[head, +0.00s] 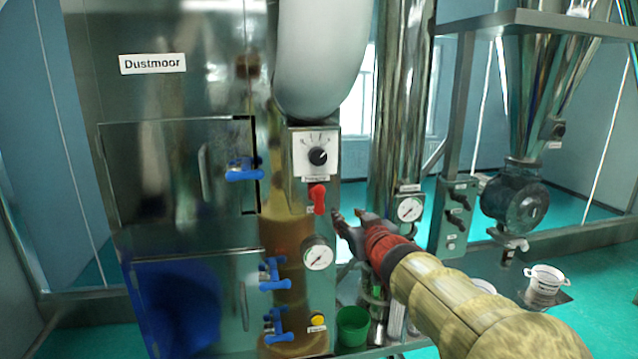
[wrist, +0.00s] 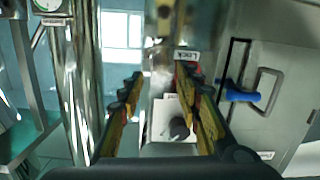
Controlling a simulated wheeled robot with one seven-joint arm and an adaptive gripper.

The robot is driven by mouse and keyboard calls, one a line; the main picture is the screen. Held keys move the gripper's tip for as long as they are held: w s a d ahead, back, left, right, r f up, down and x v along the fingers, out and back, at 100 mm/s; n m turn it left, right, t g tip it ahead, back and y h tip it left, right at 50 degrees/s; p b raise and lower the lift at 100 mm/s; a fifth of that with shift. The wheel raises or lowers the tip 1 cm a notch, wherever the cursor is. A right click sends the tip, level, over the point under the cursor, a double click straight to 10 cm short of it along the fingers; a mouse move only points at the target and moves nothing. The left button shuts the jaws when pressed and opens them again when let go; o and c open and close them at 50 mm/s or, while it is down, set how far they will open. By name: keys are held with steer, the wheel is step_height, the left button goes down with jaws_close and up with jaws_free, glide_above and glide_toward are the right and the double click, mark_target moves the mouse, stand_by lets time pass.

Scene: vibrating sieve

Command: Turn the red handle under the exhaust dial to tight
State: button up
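The exhaust dial (head: 318,157) is a black knob on a white plate at the centre of the head view. It also shows between my fingers in the wrist view (wrist: 179,128). The red handle (head: 318,198) sits just below the dial on the grey panel and hangs roughly downward. My gripper (head: 346,215) is a little right of the handle and apart from it in the head view. In the wrist view my gripper (wrist: 159,74) has its two fingers spread with nothing held. There the handle is not clearly told from the right finger.
Blue handles (head: 243,171) stand out on the cabinet left of the panel. A pressure gauge (head: 318,254) is below the red handle, and a second gauge (head: 410,208) is to the right. A thick white duct (head: 318,55) hangs above the dial. A green cup (head: 352,326) stands low.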

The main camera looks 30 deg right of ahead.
mark_target(321, 193)
steer(key=a+r+t+y, duration=0.2)
steer(key=a+r, duration=0.2)
steer(key=w, duration=0.3)
steer(key=w+p, duration=0.1)
steer(key=w, duration=0.4)
steer(key=shift+w+d+r, duration=0.15)
steer(key=shift+w+d, duration=0.15)
steer(key=shift+w, duration=0.1)
steer(key=c, duration=0.3)
jaws_close()
